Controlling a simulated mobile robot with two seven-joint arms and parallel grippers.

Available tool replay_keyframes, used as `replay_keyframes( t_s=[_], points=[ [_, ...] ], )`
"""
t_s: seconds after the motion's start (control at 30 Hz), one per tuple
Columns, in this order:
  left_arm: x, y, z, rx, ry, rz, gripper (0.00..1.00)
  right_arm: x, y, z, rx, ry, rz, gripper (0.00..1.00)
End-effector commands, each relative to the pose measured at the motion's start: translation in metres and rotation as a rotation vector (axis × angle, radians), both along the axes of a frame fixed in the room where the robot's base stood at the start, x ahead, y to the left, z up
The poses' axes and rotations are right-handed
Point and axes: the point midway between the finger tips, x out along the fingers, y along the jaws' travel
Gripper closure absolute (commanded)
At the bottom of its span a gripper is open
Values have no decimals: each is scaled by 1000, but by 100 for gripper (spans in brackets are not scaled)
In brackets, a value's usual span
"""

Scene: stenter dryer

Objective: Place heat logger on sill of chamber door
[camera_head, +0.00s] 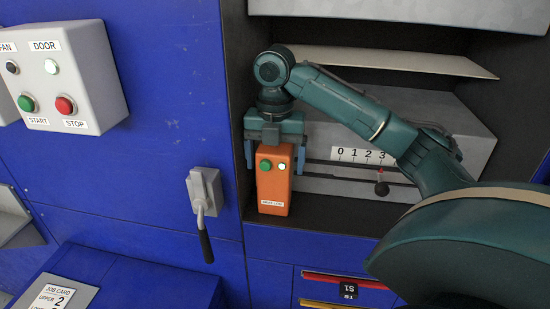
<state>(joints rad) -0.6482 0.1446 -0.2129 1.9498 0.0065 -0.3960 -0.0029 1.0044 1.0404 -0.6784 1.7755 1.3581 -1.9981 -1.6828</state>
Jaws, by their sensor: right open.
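The heat logger (273,188) is an orange upright box with a green and a light button on its front and a white label low down. It stands on the dark sill (335,219) of the chamber opening, near its left end. My right gripper (274,160) points down over the logger from above. Its fingers are open, one on each side of the logger's upper part. Its arm comes in from the right and covers part of the opening. My left gripper is not in view.
A lever handle (204,205) sticks out left of the opening. A button box (66,80) is at upper left. A job card (52,297) lies at lower left.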

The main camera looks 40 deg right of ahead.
Motion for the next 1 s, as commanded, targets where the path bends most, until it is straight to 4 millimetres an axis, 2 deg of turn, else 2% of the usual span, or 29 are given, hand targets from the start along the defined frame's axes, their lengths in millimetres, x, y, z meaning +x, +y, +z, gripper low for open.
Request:
replay_keyframes(
  t_s=[0.2,0.37,1.0],
  points=[
    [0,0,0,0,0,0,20,0,0,2,0,-1,0,15],
    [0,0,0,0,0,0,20,1,0,12,-2,-4,0,15],
    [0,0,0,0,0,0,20,0,0,94,-1,-6,-1,15]
  ],
)
